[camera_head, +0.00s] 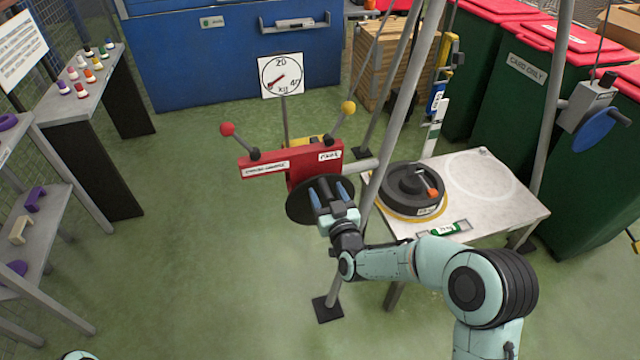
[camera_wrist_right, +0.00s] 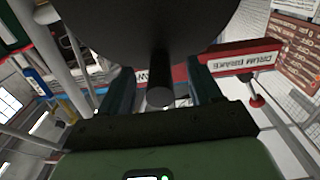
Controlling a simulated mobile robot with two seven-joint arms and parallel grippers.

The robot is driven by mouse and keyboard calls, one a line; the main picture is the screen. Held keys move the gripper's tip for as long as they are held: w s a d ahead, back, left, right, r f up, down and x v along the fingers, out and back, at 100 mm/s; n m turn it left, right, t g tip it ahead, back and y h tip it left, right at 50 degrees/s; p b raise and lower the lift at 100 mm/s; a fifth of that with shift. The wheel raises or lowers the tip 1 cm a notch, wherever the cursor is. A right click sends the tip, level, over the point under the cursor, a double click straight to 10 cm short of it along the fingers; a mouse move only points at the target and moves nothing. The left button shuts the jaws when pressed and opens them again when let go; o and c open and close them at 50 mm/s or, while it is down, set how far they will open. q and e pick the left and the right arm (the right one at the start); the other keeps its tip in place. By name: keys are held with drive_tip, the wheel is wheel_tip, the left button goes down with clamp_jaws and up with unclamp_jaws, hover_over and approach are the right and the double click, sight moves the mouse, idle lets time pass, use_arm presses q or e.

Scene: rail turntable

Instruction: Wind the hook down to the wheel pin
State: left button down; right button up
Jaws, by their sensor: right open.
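A red winch box (camera_head: 301,163) has two levers, one with a red ball (camera_head: 227,129) and one with a yellow ball (camera_head: 348,107). A black disc (camera_head: 301,205) is on its near side. My right gripper (camera_head: 331,190) is at this disc, open. In the right wrist view, a dark round handle (camera_wrist_right: 160,96) stands between the open fingers (camera_wrist_right: 162,88), with visible gaps on both sides. A black wheel (camera_head: 398,183) with an orange part lies on the grey table. I cannot clearly make out the hook. My left gripper is not in view.
A round dial (camera_head: 281,75) stands behind the winch. Grey frame legs (camera_head: 399,95) rise beside it. A yellow and blue device (camera_head: 440,80) is beyond the table (camera_head: 490,210). Green bins (camera_head: 519,105) stand at right, shelves at left. The floor left of the winch is clear.

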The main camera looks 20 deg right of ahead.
sight(301, 191)
clamp_jaws()
drive_tip(key=shift+a+f+n, duration=0.15)
drive_tip(key=shift+a+n, duration=0.9)
drive_tip(key=shift+n, duration=0.25)
drive_tip(key=shift+a, duration=0.15)
drive_tip(key=shift+a+f+n+b, duration=0.35)
drive_tip(key=shift+a+n, duration=0.45)
drive_tip(key=shift+n, duration=0.3)
drive_tip(key=shift+a+f+n, duration=0.4)
drive_tip(key=shift+a+n, duration=0.25)
drive_tip(key=shift+n, duration=0.25)
drive_tip(key=shift+a+f+n, duration=0.2)
drive_tip(key=shift+n, duration=0.2)
